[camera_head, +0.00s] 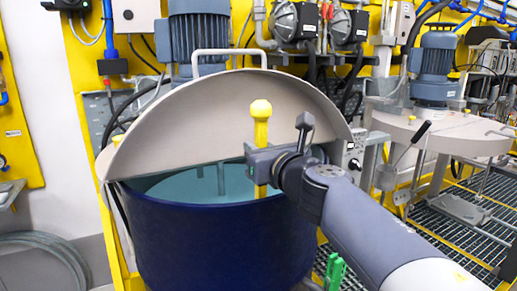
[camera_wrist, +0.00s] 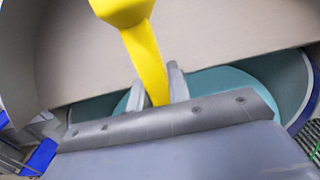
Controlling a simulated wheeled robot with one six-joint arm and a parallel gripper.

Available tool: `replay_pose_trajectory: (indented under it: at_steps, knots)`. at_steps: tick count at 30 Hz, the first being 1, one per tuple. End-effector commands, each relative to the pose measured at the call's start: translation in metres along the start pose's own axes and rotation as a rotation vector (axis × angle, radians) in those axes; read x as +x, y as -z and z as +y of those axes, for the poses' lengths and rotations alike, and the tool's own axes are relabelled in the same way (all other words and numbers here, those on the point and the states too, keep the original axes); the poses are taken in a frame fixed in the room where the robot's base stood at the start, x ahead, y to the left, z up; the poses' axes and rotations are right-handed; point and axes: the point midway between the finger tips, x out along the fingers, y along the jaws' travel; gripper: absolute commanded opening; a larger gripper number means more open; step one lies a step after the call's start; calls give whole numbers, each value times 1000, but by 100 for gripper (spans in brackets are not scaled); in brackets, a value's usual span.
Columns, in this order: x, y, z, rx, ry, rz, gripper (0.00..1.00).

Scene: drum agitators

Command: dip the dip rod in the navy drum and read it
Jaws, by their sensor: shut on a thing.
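The navy drum (camera_head: 210,240) stands in the middle of the head view, with pale teal liquid (camera_head: 180,186) inside. Its grey half lid (camera_head: 200,125) is tilted up at the back, with a handle on it. My gripper (camera_head: 262,170) is over the drum's opening, shut on the yellow dip rod (camera_head: 261,128). The rod is upright with its round knob on top. Its lower end is hidden behind the drum's front rim, so I cannot tell how deep it reaches. In the wrist view the yellow rod (camera_wrist: 146,58) passes between the two fingers (camera_wrist: 158,90), with the liquid behind.
A second drum with a closed grey lid (camera_head: 440,130) and a motor stands at the right. Motors and pumps (camera_head: 297,22) line the yellow frame behind. A green clamp-like part (camera_head: 335,272) is near the drum's lower right. A grey hose (camera_head: 45,250) lies at the left.

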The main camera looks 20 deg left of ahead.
Motion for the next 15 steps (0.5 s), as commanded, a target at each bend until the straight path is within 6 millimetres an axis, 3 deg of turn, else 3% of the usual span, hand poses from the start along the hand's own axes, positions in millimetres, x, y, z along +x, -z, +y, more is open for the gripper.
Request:
replay_pose_trajectory:
  at_steps: [5,15]
  knots:
    - [0,-12,0,0,0,-1,0]
    - [0,-13,0,0,0,-1,0]
